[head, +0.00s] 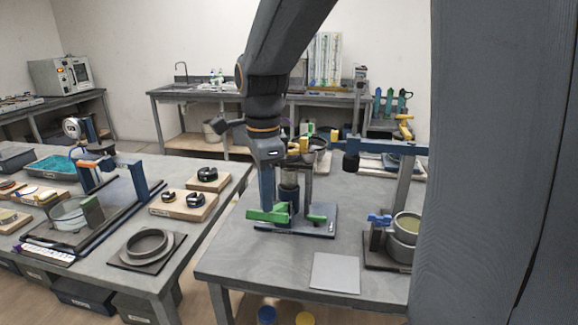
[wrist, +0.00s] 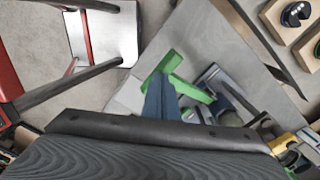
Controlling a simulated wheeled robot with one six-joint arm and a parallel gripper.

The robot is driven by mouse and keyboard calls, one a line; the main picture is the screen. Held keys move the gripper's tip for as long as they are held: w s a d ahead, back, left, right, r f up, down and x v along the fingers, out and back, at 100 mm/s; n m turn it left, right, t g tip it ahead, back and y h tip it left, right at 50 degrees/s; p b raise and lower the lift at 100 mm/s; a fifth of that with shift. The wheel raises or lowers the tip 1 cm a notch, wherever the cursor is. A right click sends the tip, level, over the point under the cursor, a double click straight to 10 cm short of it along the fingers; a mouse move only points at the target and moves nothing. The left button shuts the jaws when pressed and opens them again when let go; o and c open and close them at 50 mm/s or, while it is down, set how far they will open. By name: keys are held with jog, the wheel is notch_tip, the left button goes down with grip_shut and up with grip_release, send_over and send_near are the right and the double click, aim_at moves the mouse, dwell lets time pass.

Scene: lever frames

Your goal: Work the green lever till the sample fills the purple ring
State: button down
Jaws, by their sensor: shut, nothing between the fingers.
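The green lever (head: 268,214) is on a dark-based fixture (head: 297,231) on the near grey table. It also shows in the wrist view (wrist: 190,90), reaching out beside the fixture. My gripper (head: 267,203) points down at the lever's left part, its fingers together with nothing between them. In the wrist view the blue fingertips (wrist: 160,82) overlap the lever; I cannot tell whether they touch it. A second green piece (head: 318,219) is at the fixture's right. I cannot make out the purple ring or the sample; my arm hides part of the fixture.
A grey plate (head: 335,273) lies at the table's front. A stand with a round pot (head: 404,236) and a blue handle (head: 379,219) is to the right. A second table (head: 105,262) with other devices is at the left, across a gap.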

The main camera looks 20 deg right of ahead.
notch_tip(320, 180, down, 9)
jog(key=s+b, duration=0.1)
jog(key=b, duration=0.2)
jog(key=shift+a+r, duration=0.15)
jog(key=shift+a, duration=0.25)
dwell(0.5)
jog(key=shift+r, duration=0.1)
jog(key=p, duration=1.3)
send_near(266, 221)
jog(key=shift+w+d+r, duration=0.55)
jog(key=shift+w+r, duration=0.05)
jog(key=shift+w, duration=0.25)
